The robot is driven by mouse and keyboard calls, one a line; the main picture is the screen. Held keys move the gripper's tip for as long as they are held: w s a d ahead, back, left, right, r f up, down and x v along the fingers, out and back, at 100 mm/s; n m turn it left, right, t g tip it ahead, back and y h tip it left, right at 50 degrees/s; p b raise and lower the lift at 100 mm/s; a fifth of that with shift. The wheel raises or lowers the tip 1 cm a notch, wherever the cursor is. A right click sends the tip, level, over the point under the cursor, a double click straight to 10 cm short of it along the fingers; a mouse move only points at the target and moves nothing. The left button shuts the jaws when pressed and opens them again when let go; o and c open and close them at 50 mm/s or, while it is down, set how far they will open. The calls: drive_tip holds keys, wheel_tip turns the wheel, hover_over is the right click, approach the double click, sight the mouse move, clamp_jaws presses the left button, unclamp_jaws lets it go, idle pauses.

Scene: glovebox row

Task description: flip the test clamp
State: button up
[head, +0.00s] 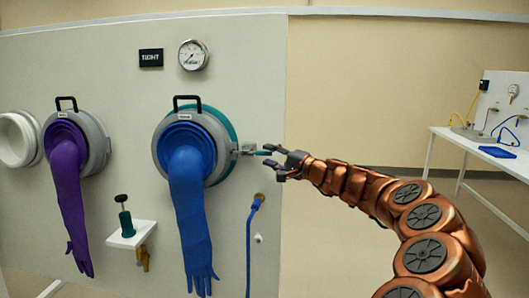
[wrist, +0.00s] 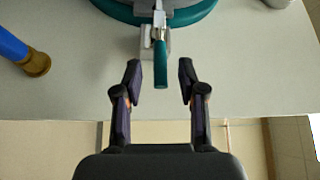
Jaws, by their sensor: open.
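The test clamp (head: 248,149) is a small grey metal clamp at the right edge of the blue glove port (head: 225,128). Its teal handle (head: 263,153) points out to the right. In the wrist view the clamp's metal body (wrist: 158,30) sits by the teal ring, and the teal handle (wrist: 161,68) extends toward me. My gripper (head: 273,163) is open at the handle's free end. In the wrist view its two fingers (wrist: 160,75) stand on either side of the handle, with a gap on both sides. I see no contact.
A blue hose (head: 250,245) with a brass fitting hangs just below the clamp. A purple glove (head: 68,200) hangs at the left port. Floor to the right is open, with a bench (head: 480,140) far right.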

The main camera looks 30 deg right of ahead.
sight(261, 152)
drive_tip(key=shift+x, duration=1.4)
clamp_jaws()
